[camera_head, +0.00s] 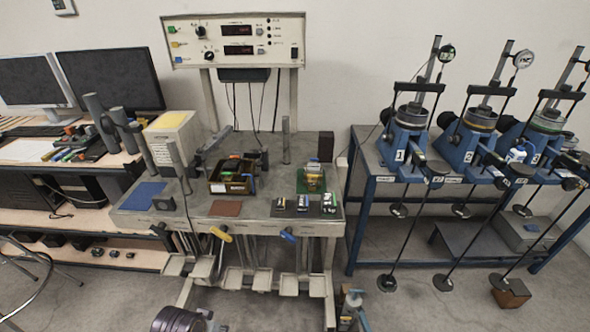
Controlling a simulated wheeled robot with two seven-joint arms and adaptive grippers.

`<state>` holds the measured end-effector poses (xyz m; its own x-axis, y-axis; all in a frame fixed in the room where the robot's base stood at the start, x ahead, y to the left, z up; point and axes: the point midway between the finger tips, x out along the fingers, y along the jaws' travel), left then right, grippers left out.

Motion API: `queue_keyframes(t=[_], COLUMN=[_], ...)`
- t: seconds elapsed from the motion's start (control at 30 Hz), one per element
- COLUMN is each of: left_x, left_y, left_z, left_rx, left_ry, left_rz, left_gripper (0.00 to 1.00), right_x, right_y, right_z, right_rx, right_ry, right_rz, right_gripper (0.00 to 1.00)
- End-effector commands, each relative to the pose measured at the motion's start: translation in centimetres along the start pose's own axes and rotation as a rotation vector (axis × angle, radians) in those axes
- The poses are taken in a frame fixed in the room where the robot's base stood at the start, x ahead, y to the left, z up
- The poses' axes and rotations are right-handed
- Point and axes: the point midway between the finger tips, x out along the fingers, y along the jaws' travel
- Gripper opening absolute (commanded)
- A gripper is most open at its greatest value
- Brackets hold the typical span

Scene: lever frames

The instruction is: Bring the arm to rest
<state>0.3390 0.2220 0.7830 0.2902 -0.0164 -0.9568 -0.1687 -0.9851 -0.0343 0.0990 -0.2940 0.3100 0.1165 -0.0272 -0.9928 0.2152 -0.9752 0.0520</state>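Three blue lever frames stand on the blue-legged table at the right. The left one (403,140) carries a label "1", the middle one (462,140) a "2", and the right one (540,135) is partly cut off. Each has a cell and a post; dial gauges (447,53) show at the top. Thin hanger rods run down from the frames to dark round plates (387,283) near the floor. A brown block (510,293) sits on the floor by the right-hand rod. The exact tilt of the lever beams is hard to tell. Neither of my grippers is in view.
A grey bench (250,208) at the centre holds a tray of small items (232,177), a blue mat (143,196) and a brown pad (225,208). A control panel (235,41) stands above it. A desk with monitors (110,78) is at left. Floor between bench and table is partly clear.

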Motion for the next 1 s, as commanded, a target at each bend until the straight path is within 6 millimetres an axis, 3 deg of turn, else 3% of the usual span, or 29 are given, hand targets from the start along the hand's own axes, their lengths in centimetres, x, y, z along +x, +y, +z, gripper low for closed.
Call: queue_keyframes(t=[0.43,1.0], left_x=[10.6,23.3], left_y=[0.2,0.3], left_z=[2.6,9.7], left_rx=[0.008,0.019], left_ry=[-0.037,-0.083], left_rz=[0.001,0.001], left_gripper=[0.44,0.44], right_x=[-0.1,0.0], right_y=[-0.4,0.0], right_z=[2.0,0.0], right_rx=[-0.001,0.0], right_ry=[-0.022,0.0], right_rz=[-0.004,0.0], right_gripper=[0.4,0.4])
